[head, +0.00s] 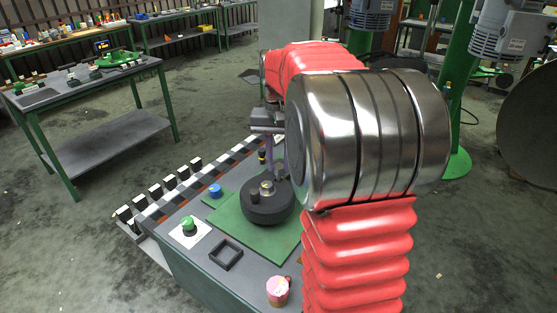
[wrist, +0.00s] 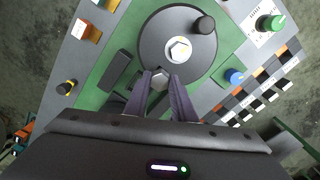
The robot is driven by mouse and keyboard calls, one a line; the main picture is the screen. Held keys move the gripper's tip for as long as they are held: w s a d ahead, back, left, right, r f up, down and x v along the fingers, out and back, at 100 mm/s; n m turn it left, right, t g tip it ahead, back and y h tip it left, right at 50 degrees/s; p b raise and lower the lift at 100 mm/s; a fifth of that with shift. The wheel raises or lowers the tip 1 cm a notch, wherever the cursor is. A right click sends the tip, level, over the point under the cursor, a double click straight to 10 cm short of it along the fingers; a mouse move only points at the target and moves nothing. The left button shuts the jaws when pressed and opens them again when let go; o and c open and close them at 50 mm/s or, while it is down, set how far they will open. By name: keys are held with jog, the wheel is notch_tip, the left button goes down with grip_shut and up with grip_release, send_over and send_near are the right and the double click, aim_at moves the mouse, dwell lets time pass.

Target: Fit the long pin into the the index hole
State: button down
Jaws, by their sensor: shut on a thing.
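A dark round disc (head: 266,209) lies on a green plate (head: 228,219). In the wrist view the disc (wrist: 160,33) carries a bright hexagonal metal piece (wrist: 178,49) at its middle and a black knob (wrist: 203,25) near its rim. My gripper (wrist: 160,82), with purple-grey fingers, is shut on a small hex-topped metal piece (wrist: 160,78), which looks like the long pin. The held piece is at the near edge of the disc, beside the central piece. Its lower end and the index hole are hidden, so I cannot tell whether it is inserted.
A checkered rack (head: 222,159) with black-and-white blocks lines the left edge. My arm hides the right side.

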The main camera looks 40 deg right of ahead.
jog(key=shift+f, duration=1.25)
jog(key=c, duration=1.4)
grip_release()
jog(key=shift+r, duration=0.15)
notch_tip(320, 180, up, 14)
jog(key=shift+f, duration=0.25)
jog(key=shift+w, duration=0.15)
